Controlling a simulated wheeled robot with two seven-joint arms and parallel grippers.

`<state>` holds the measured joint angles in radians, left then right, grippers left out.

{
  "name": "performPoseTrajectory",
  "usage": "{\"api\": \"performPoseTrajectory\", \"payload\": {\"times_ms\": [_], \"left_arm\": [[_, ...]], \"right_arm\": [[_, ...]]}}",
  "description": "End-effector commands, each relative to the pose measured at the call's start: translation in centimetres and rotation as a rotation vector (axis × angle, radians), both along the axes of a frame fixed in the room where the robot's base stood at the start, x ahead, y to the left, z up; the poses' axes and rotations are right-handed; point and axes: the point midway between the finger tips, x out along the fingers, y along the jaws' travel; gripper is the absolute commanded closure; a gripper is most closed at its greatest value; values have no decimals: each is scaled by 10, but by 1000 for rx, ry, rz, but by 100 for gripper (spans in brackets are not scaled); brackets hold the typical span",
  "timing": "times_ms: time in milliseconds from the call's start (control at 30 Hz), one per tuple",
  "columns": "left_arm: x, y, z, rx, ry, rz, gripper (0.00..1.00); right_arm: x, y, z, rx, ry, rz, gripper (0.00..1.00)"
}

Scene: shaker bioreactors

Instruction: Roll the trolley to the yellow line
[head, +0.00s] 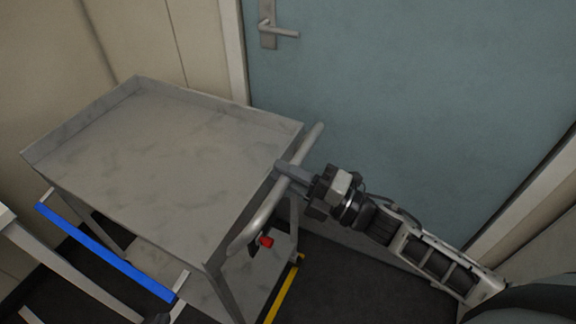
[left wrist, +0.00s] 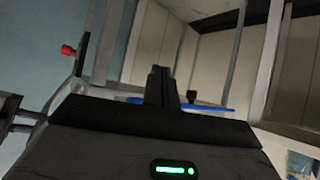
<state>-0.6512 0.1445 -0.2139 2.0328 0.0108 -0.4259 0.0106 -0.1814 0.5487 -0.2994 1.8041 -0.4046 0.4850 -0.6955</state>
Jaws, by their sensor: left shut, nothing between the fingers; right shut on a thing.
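The grey metal trolley (head: 165,145) has an empty top tray, a lower shelf (head: 190,278) and a curved push handle (head: 262,222) on its right side. My right gripper (head: 288,171) is shut on the upper part of this handle. The yellow line (head: 284,292) shows on the dark floor close beside the trolley's right-hand legs; part of it is hidden. My left gripper shows only as a dark bit at the bottom edge of the head view. In the left wrist view its fingers (left wrist: 161,86) are shut and empty.
A blue-green door (head: 420,90) with a lever handle stands behind the trolley. Beige walls (head: 60,60) close in the left. A blue bar (head: 105,255) and white frame parts stand at the lower left. A red knob (head: 266,241) shows below the handle. Dark floor is clear right of the line.

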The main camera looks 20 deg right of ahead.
Motion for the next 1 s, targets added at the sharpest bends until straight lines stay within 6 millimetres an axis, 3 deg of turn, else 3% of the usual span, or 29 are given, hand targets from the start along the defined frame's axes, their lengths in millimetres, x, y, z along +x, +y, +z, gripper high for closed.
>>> {"api": "performPoseTrajectory", "payload": {"times_ms": [400,433,500,1000], "left_arm": [[-5,0,-4,0,15,2,100],[-5,0,-4,0,16,2,100],[-7,0,-5,-1,19,2,100],[-7,1,-7,2,20,-1,100]], "right_arm": [[-2,-1,0,-2,0,3,100],[-2,-1,0,-2,0,3,72],[-2,-1,0,-2,0,3,61],[-5,-4,-2,-1,0,2,61]]}}
